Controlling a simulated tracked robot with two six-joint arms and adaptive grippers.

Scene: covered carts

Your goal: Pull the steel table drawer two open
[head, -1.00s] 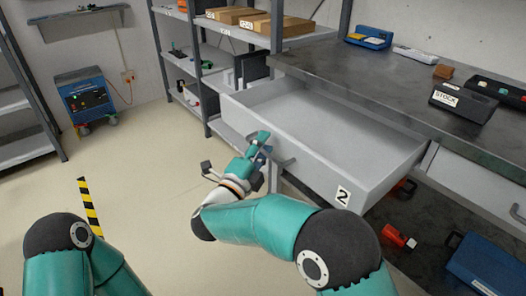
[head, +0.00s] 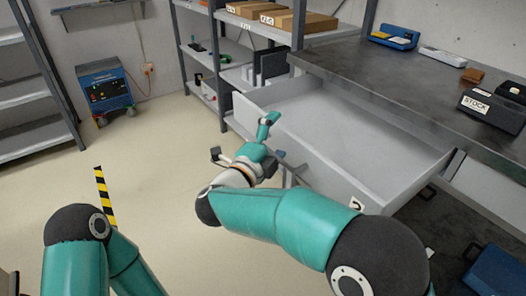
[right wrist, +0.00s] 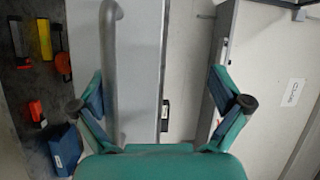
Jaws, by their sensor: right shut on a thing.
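Drawer two (head: 315,115) is the grey steel drawer under the steel table (head: 390,85). It stands far out from the table, and its inside looks empty. A partly covered number label (head: 356,204) is on its front. In the right wrist view the handle (right wrist: 112,70) runs upright beside the left finger of the gripper (right wrist: 160,100). My left arm shows at the lower left, but its gripper is out of view.
A black STOCK box (head: 490,108) and a blue tray (head: 394,40) stand on the tabletop. A shelf with cardboard boxes (head: 290,20) is behind the drawer. A blue machine (head: 106,88) stands by the wall. The floor left of the drawer is clear.

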